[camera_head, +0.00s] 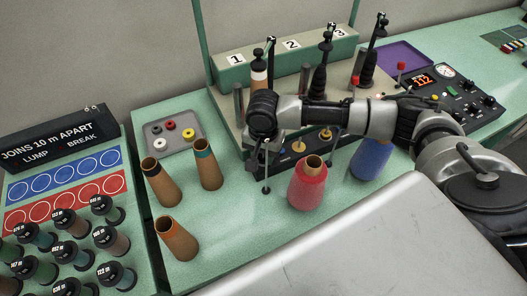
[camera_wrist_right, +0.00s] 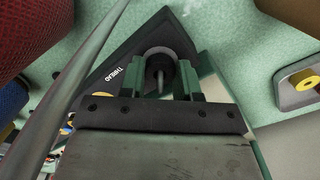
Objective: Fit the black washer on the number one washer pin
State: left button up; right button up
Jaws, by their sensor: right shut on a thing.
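My right gripper (camera_head: 262,165) points down at the front of the number one station, left of the red cone. In the right wrist view its green fingers (camera_wrist_right: 160,85) are shut on a dark ring, the black washer (camera_wrist_right: 160,51), seen between them. A slim grey pin shows within the ring's opening; I cannot tell if the washer is seated on it. In the head view the gripper and arm hide the washer and the number one pin. The number 1 label (camera_head: 235,59) is on the green rail above. My left gripper is not in view.
A grey tray (camera_head: 150,137) at the left holds red, yellow and white washers. Three brown cones (camera_head: 208,170) stand near it. A red cone (camera_head: 308,188) and a blue cone (camera_head: 372,158) stand close to my right arm. Thin upright rods surround the station.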

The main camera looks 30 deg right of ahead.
jog(key=shift+f, duration=0.25)
dwell(0.3)
jog(key=o, duration=1)
